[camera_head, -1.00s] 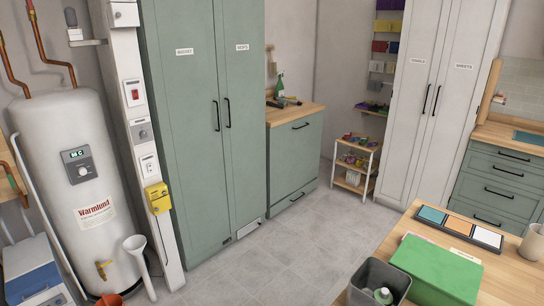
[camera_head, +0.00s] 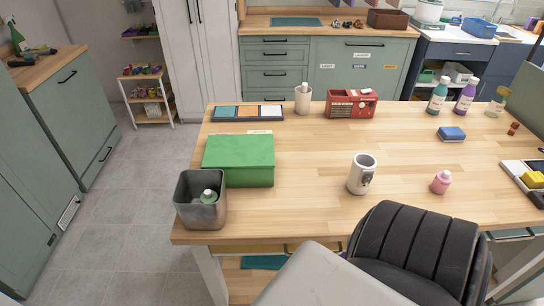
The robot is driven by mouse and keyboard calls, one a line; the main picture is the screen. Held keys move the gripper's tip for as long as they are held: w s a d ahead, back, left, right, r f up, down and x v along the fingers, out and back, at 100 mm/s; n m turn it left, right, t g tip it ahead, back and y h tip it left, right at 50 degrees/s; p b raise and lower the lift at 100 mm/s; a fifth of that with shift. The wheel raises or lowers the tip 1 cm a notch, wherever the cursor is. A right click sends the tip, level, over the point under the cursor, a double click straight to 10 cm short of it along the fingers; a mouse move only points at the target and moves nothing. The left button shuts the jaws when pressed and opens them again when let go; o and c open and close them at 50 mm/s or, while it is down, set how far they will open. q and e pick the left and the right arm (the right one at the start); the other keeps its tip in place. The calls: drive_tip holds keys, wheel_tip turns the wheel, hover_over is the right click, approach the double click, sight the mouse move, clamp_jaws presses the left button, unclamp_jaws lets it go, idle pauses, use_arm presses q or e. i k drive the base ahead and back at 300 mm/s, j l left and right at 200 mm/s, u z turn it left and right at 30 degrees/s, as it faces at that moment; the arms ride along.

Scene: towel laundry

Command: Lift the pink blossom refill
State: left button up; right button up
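A small pink bottle (camera_head: 441,184), which looks like the pink blossom refill, stands upright on the wooden table (camera_head: 310,205) on the right side of the head view. Its label is too small to read. A white mug-like container (camera_head: 362,174) with a dark mark stands to its left, apart from it. Neither of my grippers is in view.
A red radio (camera_head: 350,104), teal bottle (camera_head: 438,95), purple bottle (camera_head: 465,97) and blue sponge (camera_head: 452,133) stand farther back.

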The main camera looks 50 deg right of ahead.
sight(442, 180)
drive_tip(key=z, duration=2.9)
drive_tip(key=i+l+u, duration=0.15)
drive_tip(key=u, duration=0.2)
